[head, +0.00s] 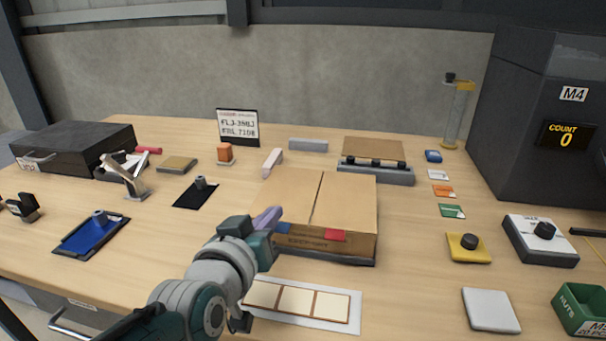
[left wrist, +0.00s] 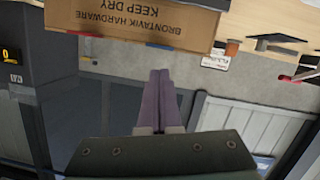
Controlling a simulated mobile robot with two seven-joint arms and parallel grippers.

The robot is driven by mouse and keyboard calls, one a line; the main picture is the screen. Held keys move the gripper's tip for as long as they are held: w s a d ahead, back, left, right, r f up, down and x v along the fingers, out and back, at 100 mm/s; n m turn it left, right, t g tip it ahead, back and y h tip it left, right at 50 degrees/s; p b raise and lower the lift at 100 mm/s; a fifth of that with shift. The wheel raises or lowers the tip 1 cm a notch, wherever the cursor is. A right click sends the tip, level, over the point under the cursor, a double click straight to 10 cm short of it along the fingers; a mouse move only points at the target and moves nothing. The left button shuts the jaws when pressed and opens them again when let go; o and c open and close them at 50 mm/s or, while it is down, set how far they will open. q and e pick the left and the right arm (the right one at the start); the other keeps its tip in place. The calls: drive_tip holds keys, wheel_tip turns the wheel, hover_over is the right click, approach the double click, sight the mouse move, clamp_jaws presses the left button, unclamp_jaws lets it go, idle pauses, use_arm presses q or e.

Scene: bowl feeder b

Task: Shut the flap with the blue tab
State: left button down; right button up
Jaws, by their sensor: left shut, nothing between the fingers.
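The brown cardboard box (head: 345,200) stands at the middle of the table. Its two top flaps look about level, meeting at a seam. The blue tab (head: 283,228) is at the front edge of the left flap (head: 285,190), and the red tab (head: 333,235) is at the front of the right flap. My left gripper (head: 268,217) has purple fingers, shut and empty, at the box's front left corner, partly hiding it. In the left wrist view the shut fingers (left wrist: 159,78) point towards the box edge near the blue tab (left wrist: 160,45). Contact cannot be told. My right gripper is out of view.
A white strip with tan squares (head: 298,301) lies in front of the box. A grey fixture with a brown plate (head: 375,150) stands behind it. A black pad (head: 195,193) lies left. Yellow and white pads are at right, with bare table between.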

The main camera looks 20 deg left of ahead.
use_arm(q)
drive_tip(key=shift+w+d+f+b, duration=0.1)
drive_tip(key=shift+d+f+b, duration=0.15)
drive_tip(key=shift+f, duration=0.25)
drive_tip(key=shift+d+f+b, duration=0.1)
drive_tip(key=shift+f+b, duration=0.25)
drive_tip(key=shift+f, duration=0.1)
